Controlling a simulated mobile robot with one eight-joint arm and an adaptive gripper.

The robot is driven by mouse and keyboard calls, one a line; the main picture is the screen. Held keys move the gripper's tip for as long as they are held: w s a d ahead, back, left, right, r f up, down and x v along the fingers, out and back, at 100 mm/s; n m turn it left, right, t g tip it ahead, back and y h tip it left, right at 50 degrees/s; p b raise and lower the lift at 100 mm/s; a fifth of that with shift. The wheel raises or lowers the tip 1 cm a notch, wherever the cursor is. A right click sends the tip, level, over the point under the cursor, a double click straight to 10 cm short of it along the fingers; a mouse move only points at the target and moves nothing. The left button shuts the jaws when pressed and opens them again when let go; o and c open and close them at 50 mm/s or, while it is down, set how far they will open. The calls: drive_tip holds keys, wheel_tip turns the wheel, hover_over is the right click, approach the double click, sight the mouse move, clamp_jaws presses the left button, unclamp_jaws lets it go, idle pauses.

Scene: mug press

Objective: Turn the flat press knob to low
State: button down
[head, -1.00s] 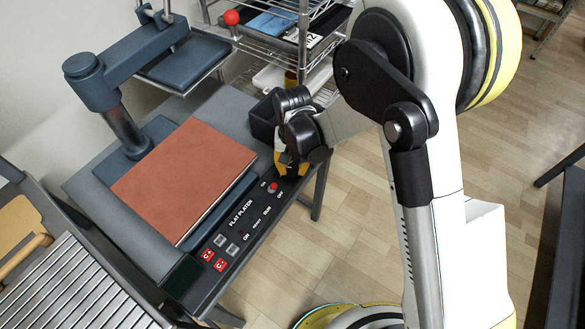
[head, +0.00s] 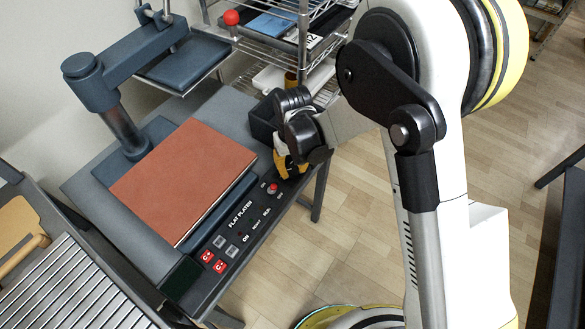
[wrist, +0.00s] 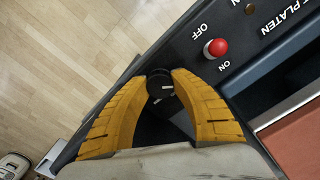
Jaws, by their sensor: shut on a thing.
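The flat press has a black control panel (head: 236,238) along its front edge, lettered "FLAT PLATEN". The knob (wrist: 160,84) is a small round black dial with a white mark, near the panel's end beyond the red button. My gripper (head: 291,173) is over that end of the panel, pointing down. In the wrist view its yellow fingers (wrist: 160,78) are shut on the knob, one on each side. The knob's white mark lies nearly crosswise in that view. Any low or high lettering around the knob is hidden, and the knob is hidden in the head view.
A red button (wrist: 215,47) with ON and OFF labels sits close beside the fingers. A brown platen cover (head: 185,178) lies behind the panel. A wire rack (head: 303,40) is further back.

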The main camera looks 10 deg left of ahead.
sight(293, 169)
drive_tip(key=c, duration=1)
unclamp_jaws()
drive_tip(key=shift+r, duration=0.15)
wheel_tip(293, 169, up, 12)
drive_tip(key=shift+f, duration=0.15)
